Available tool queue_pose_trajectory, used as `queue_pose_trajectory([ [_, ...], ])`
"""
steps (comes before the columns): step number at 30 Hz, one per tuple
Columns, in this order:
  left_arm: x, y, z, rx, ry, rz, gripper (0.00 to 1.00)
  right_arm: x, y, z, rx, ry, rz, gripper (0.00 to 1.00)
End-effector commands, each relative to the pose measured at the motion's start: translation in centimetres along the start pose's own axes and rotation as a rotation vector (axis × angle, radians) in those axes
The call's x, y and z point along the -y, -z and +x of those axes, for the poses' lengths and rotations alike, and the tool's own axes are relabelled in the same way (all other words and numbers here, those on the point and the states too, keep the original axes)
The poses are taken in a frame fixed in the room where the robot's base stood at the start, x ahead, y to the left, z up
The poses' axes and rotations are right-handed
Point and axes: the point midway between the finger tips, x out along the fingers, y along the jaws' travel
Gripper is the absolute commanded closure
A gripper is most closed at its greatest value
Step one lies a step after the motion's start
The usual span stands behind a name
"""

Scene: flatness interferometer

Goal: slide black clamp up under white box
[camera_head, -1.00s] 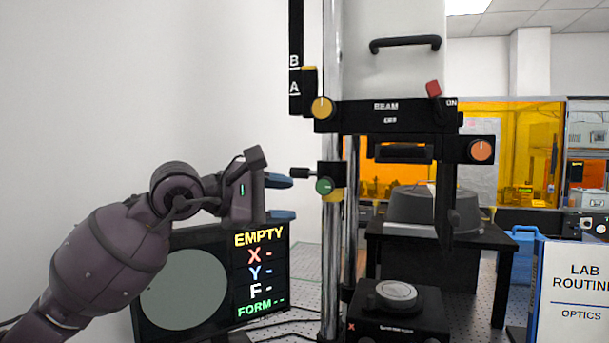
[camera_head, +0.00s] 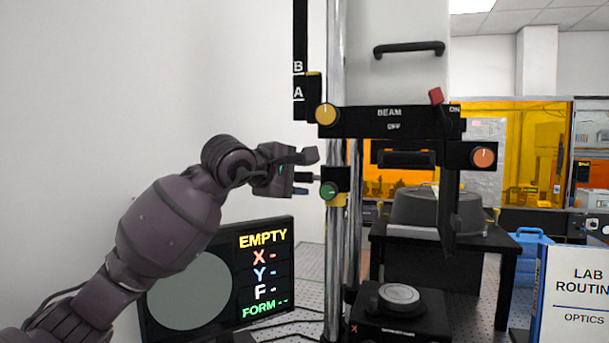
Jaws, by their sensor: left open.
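The black clamp (camera_head: 335,180), a small block with a green knob, sits on the chrome column (camera_head: 335,230) below the black BEAM bracket (camera_head: 388,121). A gap of bare column lies between clamp and bracket. The white box (camera_head: 400,70) with a black handle stands above the bracket. My left gripper (camera_head: 303,178) is open at the left side of the clamp, level with it, around or beside its side handle. The gripper body hides most of that handle, and I cannot tell whether the fingers touch it. My right gripper is not in view.
A monitor (camera_head: 190,290) reading EMPTY stands below my left arm. A black stage (camera_head: 400,322) with a round disc lies at the column's foot. A yellow knob (camera_head: 326,114) juts from the bracket. A LAB ROUTINE binder (camera_head: 575,290) stands at right.

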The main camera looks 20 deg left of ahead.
Motion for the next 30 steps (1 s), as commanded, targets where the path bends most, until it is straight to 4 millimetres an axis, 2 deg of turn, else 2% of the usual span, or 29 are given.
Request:
queue_pose_trajectory([
  [6,0.0,-0.1,1.6,0.001,0.0,0.0,0.51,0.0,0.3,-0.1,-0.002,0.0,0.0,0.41],
  [16,0.0,0.0,1.8,0.0,0.0,0.0,0.52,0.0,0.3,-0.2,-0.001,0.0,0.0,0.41],
  [25,0.0,0.0,1.8,0.001,0.0,0.0,0.98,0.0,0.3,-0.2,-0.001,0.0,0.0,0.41],
  [30,0.0,0.0,1.8,0.001,0.0,0.0,1.0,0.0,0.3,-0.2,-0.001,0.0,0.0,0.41],
])
